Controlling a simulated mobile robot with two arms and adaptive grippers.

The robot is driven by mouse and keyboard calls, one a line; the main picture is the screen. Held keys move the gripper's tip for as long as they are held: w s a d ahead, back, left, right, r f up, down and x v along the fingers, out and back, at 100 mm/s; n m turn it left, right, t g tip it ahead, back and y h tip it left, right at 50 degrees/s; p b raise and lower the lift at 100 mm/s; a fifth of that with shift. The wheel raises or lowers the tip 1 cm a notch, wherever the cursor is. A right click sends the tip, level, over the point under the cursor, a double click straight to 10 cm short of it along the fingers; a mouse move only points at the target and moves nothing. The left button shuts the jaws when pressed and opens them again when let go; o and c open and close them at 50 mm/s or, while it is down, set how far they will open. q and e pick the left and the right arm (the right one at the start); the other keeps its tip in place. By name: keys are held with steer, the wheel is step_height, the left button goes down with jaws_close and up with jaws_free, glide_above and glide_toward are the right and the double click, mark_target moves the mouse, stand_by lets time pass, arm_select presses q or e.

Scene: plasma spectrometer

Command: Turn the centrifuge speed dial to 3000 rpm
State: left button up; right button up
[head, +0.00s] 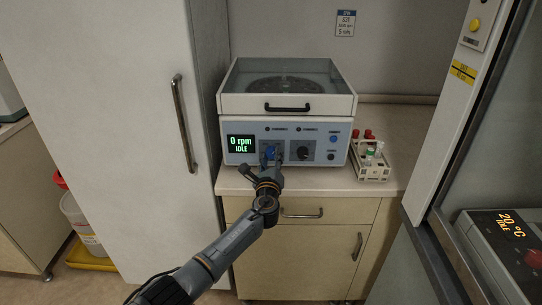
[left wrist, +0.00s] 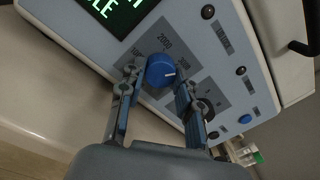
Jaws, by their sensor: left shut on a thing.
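The centrifuge (head: 287,112) stands on a counter with its clear-topped lid down. Its green display (head: 240,144) reads "0 rpm IDLE". The blue speed dial (left wrist: 160,70) is on the front panel, with a printed scale around it; "2000" is the mark I can make out best. The dial's white pointer line faces the right side of the left wrist view. My left gripper (left wrist: 157,82) is shut on the dial, one finger on each side. In the head view the gripper (head: 271,160) hides most of the dial. My right gripper is not in view.
A black knob (head: 303,153) sits right beside the dial, close to one finger. A blue button (head: 333,139) is further right. A rack of tubes (head: 371,163) stands right of the centrifuge. A tall cabinet door (head: 120,100) rises on the left.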

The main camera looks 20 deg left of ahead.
arm_select(q)
steer(key=shift+m, duration=0.3)
steer(key=o, duration=1.2)
steer(key=shift+c, duration=0.2)
steer(key=v, duration=1.2)
steer(key=shift+a+f, duration=0.1)
